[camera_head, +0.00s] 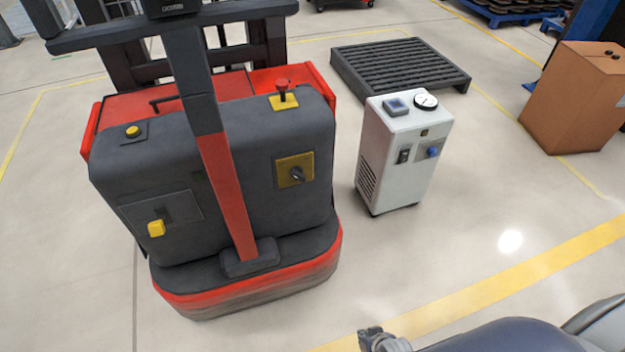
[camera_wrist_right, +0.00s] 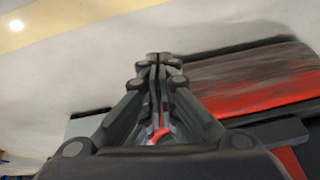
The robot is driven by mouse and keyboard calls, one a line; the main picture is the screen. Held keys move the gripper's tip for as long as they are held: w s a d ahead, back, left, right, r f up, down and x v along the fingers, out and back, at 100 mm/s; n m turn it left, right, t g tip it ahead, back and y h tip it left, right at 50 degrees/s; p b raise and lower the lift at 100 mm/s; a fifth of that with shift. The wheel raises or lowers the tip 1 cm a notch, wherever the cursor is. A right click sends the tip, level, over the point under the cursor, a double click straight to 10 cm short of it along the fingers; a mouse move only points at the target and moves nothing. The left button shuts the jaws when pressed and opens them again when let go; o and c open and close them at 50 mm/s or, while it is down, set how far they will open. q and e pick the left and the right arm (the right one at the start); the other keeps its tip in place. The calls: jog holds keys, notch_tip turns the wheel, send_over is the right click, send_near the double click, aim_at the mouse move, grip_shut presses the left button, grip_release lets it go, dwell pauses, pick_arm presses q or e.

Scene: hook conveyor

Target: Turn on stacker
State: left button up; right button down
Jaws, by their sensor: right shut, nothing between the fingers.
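The stacker (camera_head: 265,135) is a dark grey and red machine at the left of the head view. A black rotary key or knob (camera_head: 296,173) sits on a yellow plate on its right front face. A red mushroom button (camera_head: 282,86) on a yellow base stands on top at the right. My right gripper (camera_head: 372,338) is at the bottom edge, apart from the stacker. Its fingers are together and empty in the wrist view (camera_wrist_right: 160,59). My left gripper is not visible.
A white wheeled unit (camera_head: 400,155) with a gauge and switches stands right of the stacker. A black slatted pallet (camera_head: 400,65) lies behind it. A cardboard box (camera_head: 578,100) is at the right. The floor in front of the white unit is clear, with a yellow stripe (camera_head: 490,285).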

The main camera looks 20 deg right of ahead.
aim_at(297, 175)
jog(key=w+d+r+m+t+y+b, duration=0.1)
jog(key=w+r+m+t+b, duration=0.15)
jog(key=w+r, duration=0.7)
jog(key=w+r+m+t+b, duration=0.25)
jog(key=w+r, duration=0.45)
jog(key=w, duration=0.5)
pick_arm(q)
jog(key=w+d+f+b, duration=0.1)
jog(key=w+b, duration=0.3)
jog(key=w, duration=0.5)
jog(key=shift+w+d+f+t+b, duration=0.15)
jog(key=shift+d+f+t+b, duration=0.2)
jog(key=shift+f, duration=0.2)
pick_arm(e)
jog(key=w+r+t+y, duration=0.1)
jog(key=w+r+t, duration=0.2)
jog(key=r, duration=0.8)
jog(key=w+r+m+t+y, duration=0.1)
jog(key=w+r, duration=0.3)
jog(key=r, duration=0.7)
jog(key=shift+r+t, duration=0.25)
jog(key=shift+t, duration=0.65)
